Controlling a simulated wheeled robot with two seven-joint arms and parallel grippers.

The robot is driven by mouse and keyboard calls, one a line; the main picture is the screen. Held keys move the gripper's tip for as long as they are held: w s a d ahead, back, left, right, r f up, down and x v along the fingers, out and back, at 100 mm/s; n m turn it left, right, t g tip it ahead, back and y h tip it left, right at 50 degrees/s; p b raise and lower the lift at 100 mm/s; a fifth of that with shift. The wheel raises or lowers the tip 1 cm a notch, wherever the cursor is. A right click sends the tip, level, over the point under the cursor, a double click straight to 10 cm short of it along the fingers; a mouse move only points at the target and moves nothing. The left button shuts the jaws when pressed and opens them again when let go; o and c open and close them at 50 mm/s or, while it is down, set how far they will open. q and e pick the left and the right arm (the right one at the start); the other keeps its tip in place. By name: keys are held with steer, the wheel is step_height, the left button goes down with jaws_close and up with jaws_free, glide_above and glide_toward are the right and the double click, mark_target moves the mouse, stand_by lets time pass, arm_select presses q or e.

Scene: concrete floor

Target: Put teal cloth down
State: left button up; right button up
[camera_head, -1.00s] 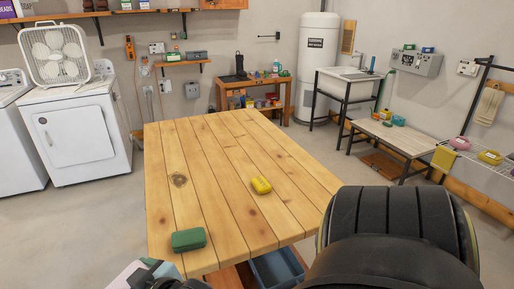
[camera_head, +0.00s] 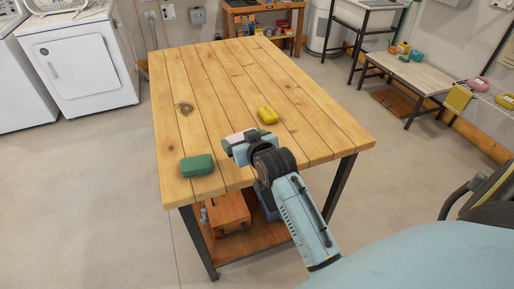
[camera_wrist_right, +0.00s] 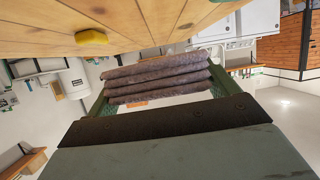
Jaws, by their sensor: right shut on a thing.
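A folded cloth (camera_wrist_right: 158,80) shows in the right wrist view as several stacked layers. It looks greyish purple there rather than teal. My right gripper (camera_wrist_right: 158,88) is shut on it, with a green finger at each end of the stack. In the head view my right gripper (camera_head: 238,143) is over the near edge of the wooden table (camera_head: 225,85), and little of the cloth shows. I cannot tell whether the cloth touches the tabletop. My left gripper is not in view.
A green case (camera_head: 197,165) lies left of the right gripper near the table's front edge. A yellow object (camera_head: 268,115) lies to its right and farther back. The tabletop's far part is clear. An orange-brown box (camera_head: 228,212) stands on the shelf below.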

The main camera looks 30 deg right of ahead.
steer(key=w+d+m, duration=0.1)
steer(key=w+d, duration=0.3)
steer(key=d, duration=0.1)
steer(key=shift+h, duration=0.5)
steer(key=f+b, duration=0.1)
steer(key=f, duration=0.4)
steer(key=shift+w+f, duration=0.1)
steer(key=shift+w, duration=0.1)
steer(key=shift+f+b, duration=0.35)
steer(key=shift+f, duration=1.7)
steer(key=shift+f, duration=0.15)
steer(key=o, duration=0.8)
steer(key=shift+c, duration=0.2)
steer(key=shift+r, duration=0.2)
steer(key=p+v, duration=0.2)
steer(key=v, duration=1)
